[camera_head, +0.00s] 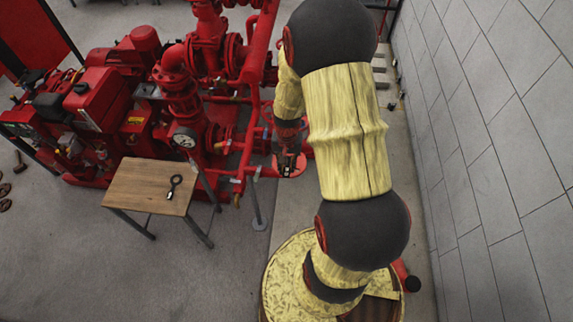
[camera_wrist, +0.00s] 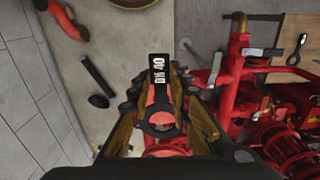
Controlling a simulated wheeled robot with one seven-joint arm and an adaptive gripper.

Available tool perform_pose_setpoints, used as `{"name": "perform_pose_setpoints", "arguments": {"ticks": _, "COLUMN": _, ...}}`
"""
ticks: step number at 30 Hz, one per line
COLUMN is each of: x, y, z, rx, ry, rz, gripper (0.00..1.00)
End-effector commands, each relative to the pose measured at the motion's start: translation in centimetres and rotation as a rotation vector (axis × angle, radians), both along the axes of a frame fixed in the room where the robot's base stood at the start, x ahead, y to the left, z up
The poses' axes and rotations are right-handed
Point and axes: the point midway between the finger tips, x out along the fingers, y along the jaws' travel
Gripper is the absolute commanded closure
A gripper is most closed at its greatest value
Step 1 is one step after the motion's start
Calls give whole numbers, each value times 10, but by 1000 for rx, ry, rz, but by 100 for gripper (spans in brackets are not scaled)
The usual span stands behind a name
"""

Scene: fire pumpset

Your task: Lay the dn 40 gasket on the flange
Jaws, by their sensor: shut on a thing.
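The DN 40 gasket (camera_wrist: 160,75) is a black ring with a long tab that carries white "DN 40" lettering. In the wrist view it lies between the two fingers of my gripper (camera_wrist: 160,97), which is shut on it. Red pipework (camera_wrist: 165,150) shows under the ring, partly hidden by my gripper. In the head view my gripper (camera_head: 288,163) points down over a round red flange-like part (camera_head: 291,172), beside the red pump pipes. The gasket is too small to make out there, and I cannot tell whether it touches the red part.
A wooden table (camera_head: 135,190) left of my gripper bears a dark ring with a handle-like tab (camera_head: 172,187). Red pump machinery (camera_head: 105,95) fills the back left. A grey block wall (camera_head: 490,150) stands at the right. A vertical support post (camera_head: 255,205) stands near the table.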

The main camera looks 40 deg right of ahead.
Motion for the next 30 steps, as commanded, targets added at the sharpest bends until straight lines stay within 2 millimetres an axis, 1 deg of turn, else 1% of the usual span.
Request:
{"name": "perform_pose_setpoints", "arguments": {"ticks": 18, "x": 0, "y": 0, "z": -49, "rx": 0, "ry": 0, "rz": 1, "gripper": 100}}
{"name": "perform_pose_setpoints", "arguments": {"ticks": 22, "x": 0, "y": 0, "z": -55, "rx": 0, "ry": 0, "rz": 1, "gripper": 100}}
{"name": "perform_pose_setpoints", "arguments": {"ticks": 30, "x": 0, "y": 0, "z": -55, "rx": -1, "ry": -1, "rz": 1, "gripper": 100}}
